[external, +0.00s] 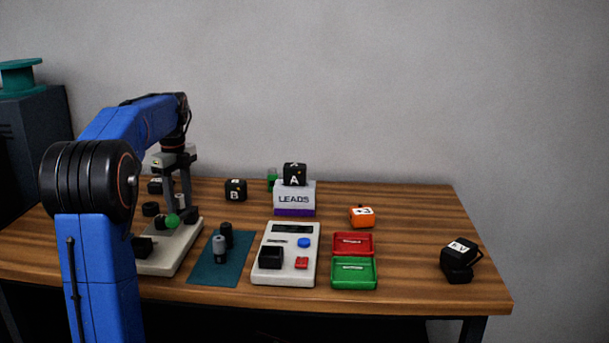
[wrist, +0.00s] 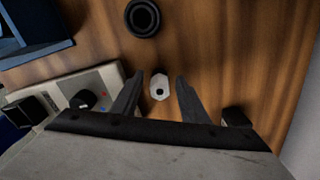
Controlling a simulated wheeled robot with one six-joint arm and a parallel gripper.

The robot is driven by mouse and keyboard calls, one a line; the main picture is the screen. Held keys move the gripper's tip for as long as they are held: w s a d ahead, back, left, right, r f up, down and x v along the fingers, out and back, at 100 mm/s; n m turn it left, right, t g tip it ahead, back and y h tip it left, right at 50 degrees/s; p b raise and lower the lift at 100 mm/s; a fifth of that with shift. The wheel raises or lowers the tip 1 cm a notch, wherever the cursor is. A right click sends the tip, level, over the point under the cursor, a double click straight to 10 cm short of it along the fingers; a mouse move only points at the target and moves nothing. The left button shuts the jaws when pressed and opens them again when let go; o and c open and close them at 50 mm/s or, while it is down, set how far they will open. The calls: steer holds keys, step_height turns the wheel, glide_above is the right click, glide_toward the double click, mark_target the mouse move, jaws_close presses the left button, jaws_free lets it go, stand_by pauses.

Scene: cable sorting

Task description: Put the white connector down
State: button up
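The white connector (wrist: 159,88) is a small whitish piece with a dark hole, seen from above in the wrist view against the wooden table. My gripper (wrist: 159,77) is open, with one finger on each side of the connector. A gap shows between the connector and each finger. In the external view my gripper (external: 177,206) points down behind the grey panel at the table's left, with the pale connector (external: 180,200) between its fingers. Its lower end is hard to make out, so I cannot tell for sure whether it touches the table.
A black ring (wrist: 142,17) lies nearby on the table. The grey panel (wrist: 60,89) with a black knob is close on the left. Further right are a teal mat (external: 207,272), a white meter (external: 272,276), red and green trays, and the LEADS box (external: 294,199).

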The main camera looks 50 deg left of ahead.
mark_target(179, 195)
step_height(179, 195, up, 12)
steer(key=shift+r, duration=0.2)
stand_by(0.6)
stand_by(0.3)
